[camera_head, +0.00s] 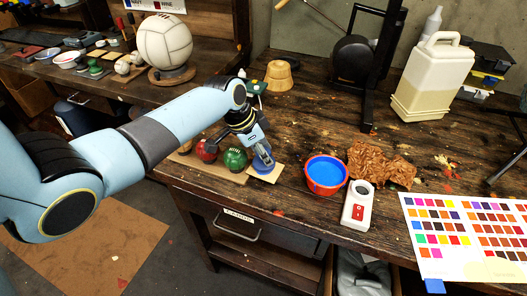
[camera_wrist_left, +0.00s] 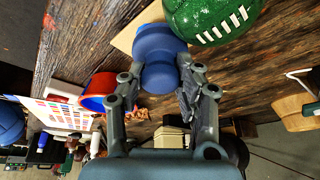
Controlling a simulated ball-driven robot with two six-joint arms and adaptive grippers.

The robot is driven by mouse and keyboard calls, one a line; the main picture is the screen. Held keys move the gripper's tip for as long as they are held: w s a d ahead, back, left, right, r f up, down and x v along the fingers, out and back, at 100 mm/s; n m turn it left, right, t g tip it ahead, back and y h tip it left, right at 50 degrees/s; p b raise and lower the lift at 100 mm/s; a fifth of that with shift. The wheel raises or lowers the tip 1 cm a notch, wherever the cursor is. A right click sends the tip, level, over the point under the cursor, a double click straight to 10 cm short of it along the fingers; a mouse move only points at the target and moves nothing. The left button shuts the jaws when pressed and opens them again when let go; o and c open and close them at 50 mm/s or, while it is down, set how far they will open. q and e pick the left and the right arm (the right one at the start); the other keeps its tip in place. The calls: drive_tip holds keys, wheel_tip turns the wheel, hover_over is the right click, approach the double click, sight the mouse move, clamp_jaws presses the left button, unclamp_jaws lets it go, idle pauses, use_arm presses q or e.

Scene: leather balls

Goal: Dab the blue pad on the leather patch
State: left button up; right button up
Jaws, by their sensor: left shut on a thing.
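My left gripper (camera_head: 260,146) is shut on the blue pad (camera_head: 263,160), a round blue piece with a narrower neck. In the left wrist view the blue pad (camera_wrist_left: 158,42) sits between the two fingers of the gripper (camera_wrist_left: 160,75), its wide end pointing away. I cannot tell whether pad and patch touch. My right gripper is not in view.
A green ball (camera_head: 236,159) and a red ball (camera_head: 206,150) stand just left of the pad. An orange bowl with blue inside (camera_head: 325,176) is to the right, near a white device (camera_head: 358,206), brown crumpled pieces (camera_head: 378,164) and a colour chart (camera_head: 470,232).

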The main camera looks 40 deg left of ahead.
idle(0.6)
use_arm(q)
wheel_tip(320, 180, up, 3)
drive_tip(key=p, duration=0.3)
drive_tip(key=shift+r, duration=2.05)
